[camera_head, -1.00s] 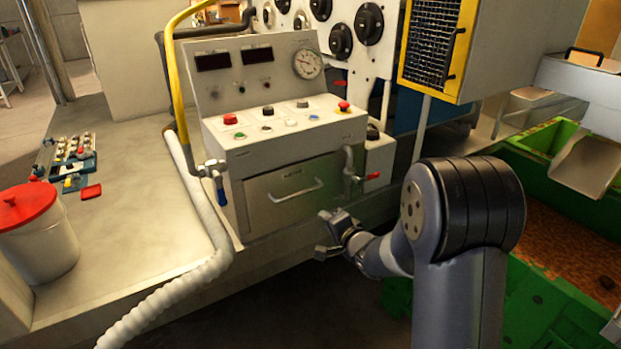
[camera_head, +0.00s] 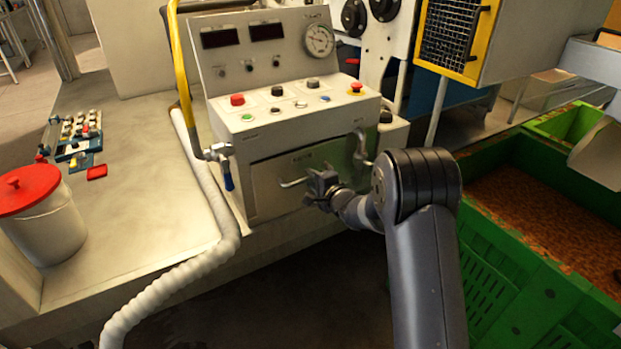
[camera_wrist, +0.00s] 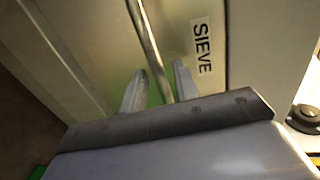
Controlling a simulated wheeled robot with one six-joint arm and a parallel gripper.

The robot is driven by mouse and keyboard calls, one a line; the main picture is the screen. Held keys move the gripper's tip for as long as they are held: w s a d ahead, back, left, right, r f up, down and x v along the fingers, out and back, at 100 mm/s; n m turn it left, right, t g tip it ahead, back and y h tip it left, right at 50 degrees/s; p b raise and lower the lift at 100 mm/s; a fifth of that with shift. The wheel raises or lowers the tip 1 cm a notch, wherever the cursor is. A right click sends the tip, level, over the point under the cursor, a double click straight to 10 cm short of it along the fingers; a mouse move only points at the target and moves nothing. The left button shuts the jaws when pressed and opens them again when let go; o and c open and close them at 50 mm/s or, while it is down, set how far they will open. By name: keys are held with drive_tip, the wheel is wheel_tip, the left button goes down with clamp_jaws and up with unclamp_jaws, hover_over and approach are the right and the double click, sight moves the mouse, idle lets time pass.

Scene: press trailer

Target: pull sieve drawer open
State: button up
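The sieve drawer (camera_head: 277,190) is the metal front low in the white control box, and it looks shut. Its bar handle (camera_head: 292,183) is partly hidden behind my gripper (camera_head: 318,187) in the head view. In the wrist view the drawer front (camera_wrist: 85,50) carries a label reading SIEVE (camera_wrist: 202,47). The handle bar (camera_wrist: 148,45) runs down between the two fingers of my gripper (camera_wrist: 159,88). The fingers are apart, with a gap on each side of the bar. I cannot tell whether either finger touches it.
A valve with a blue lever (camera_head: 227,175) is left of the drawer, and a pipe valve (camera_head: 361,150) is at its right. A white ribbed hose (camera_head: 215,255) runs down the left. Green crates (camera_head: 490,275) stand at right. A red-lidded bucket (camera_head: 45,225) is far left.

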drive_tip(key=shift+w+a+f, duration=0.15)
drive_tip(key=shift+w+a, duration=0.25)
drive_tip(key=shift+w, duration=0.2)
clamp_jaws()
